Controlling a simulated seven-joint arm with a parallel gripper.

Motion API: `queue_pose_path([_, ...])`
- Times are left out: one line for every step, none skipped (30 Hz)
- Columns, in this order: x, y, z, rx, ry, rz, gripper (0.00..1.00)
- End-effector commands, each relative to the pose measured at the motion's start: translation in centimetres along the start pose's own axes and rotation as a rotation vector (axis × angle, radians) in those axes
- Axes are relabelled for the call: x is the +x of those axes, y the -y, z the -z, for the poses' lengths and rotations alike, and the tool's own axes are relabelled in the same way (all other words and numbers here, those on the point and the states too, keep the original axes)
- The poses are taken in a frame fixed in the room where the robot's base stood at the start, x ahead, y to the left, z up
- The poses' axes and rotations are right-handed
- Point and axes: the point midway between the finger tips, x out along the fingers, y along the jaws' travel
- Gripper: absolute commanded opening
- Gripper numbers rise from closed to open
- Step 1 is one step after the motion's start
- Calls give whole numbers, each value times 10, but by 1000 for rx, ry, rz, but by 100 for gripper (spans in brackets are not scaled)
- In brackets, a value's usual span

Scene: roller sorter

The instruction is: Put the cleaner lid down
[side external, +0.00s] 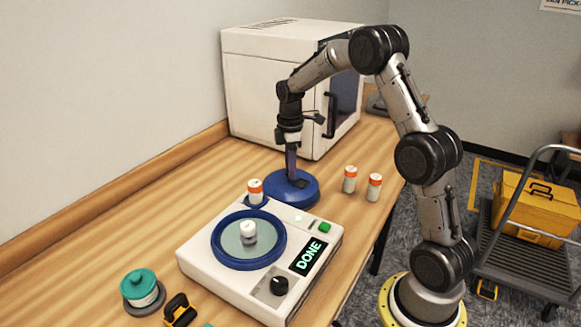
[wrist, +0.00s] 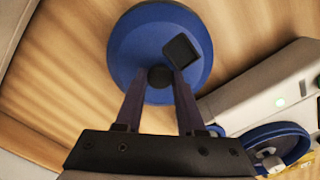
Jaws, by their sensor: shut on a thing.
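The cleaner lid is a round blue disc (side external: 309,193) with a dark knob in its middle. It is just behind the cleaner, low over the wooden bench; I cannot tell whether it touches the bench. My gripper (side external: 291,172) points down and is shut on the lid's knob. In the wrist view the lid (wrist: 130,60) fills the top middle, with a dark square block on its face, and my gripper's two fingers (wrist: 160,80) close on the knob. The cleaner (side external: 205,268) is a white box with a blue-rimmed open bowl (side external: 218,249), a white-capped vial (side external: 248,234) inside and a lit "DONE" display.
A white cabinet (side external: 265,85) is behind.

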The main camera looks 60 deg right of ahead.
Motion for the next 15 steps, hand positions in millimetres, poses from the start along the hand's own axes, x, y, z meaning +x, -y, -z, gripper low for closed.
queue_pose_path([-1,0,0,0,0,-1,0])
queue_pose_path([-1,0,0,0,0,-1,0])
queue_pose_path([0,0,0,0,0,-1,0])
queue_pose_path([0,0,0,0,0,-1,0])
queue_pose_path([1,0,0,0,0,-1,0])
queue_pose_path([2,0,0,0,0,0,0])
queue_pose_path([3,0,0,0,0,0,0])
queue_pose_path([3,0,0,0,0,0,43])
queue_pose_path([3,0,0,0,0,0,51])
queue_pose_path([3,0,0,0,0,0,56])
queue_pose_path([3,0,0,0,0,0,61])
queue_pose_path([3,0,0,0,0,0,68])
queue_pose_path([3,0,0,0,0,0,68])
queue_pose_path([3,0,0,0,0,0,68])
queue_pose_path([2,0,0,0,0,0,68])
